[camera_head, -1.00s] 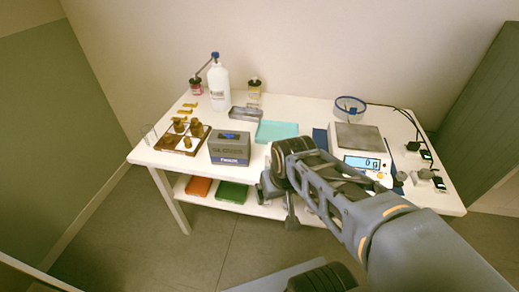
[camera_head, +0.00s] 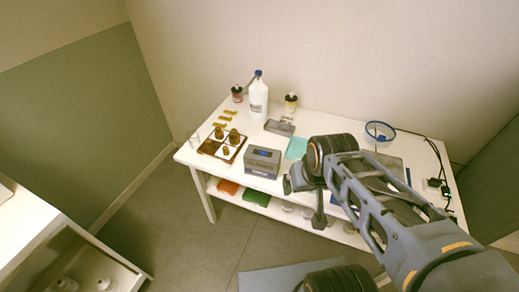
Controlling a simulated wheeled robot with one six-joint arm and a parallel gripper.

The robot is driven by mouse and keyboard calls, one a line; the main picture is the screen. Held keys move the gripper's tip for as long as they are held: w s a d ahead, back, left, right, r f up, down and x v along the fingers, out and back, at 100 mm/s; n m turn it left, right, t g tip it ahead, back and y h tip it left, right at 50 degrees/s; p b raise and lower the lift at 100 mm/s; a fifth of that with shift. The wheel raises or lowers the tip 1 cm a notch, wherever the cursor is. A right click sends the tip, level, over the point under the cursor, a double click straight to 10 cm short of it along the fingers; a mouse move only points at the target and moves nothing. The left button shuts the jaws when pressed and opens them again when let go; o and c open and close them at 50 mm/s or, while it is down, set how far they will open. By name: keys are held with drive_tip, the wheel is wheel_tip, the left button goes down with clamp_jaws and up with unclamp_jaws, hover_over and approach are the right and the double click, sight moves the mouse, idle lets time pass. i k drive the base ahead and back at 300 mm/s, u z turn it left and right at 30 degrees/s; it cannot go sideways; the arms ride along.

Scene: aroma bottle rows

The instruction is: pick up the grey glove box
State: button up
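The grey glove box (camera_head: 263,162) is a small dark grey carton with a bluish front label and a blue mark on top. It stands upright near the front edge of the white table (camera_head: 330,127), just right of a brown tray with brass weights. My gripper (camera_head: 303,196) is to the right of the box and in front of the table edge, pointing down. It looks apart from the box. The arm hides much of it, and its fingers are too unclear to tell open from shut.
A white bottle (camera_head: 258,99) and two small jars stand at the back. The weight tray (camera_head: 222,145), a teal tray (camera_head: 297,148) and a grey tray (camera_head: 280,127) are near the box. My arm covers the scale area. A white counter with an opening (camera_head: 30,235) is at lower left.

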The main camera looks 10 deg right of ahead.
sight(258, 161)
drive_tip(key=k, duration=0.6)
drive_tip(key=u, duration=0.7)
drive_tip(key=i, duration=0.4)
drive_tip(key=u, duration=0.75)
drive_tip(key=i, duration=1.35)
drive_tip(key=z, duration=0.6)
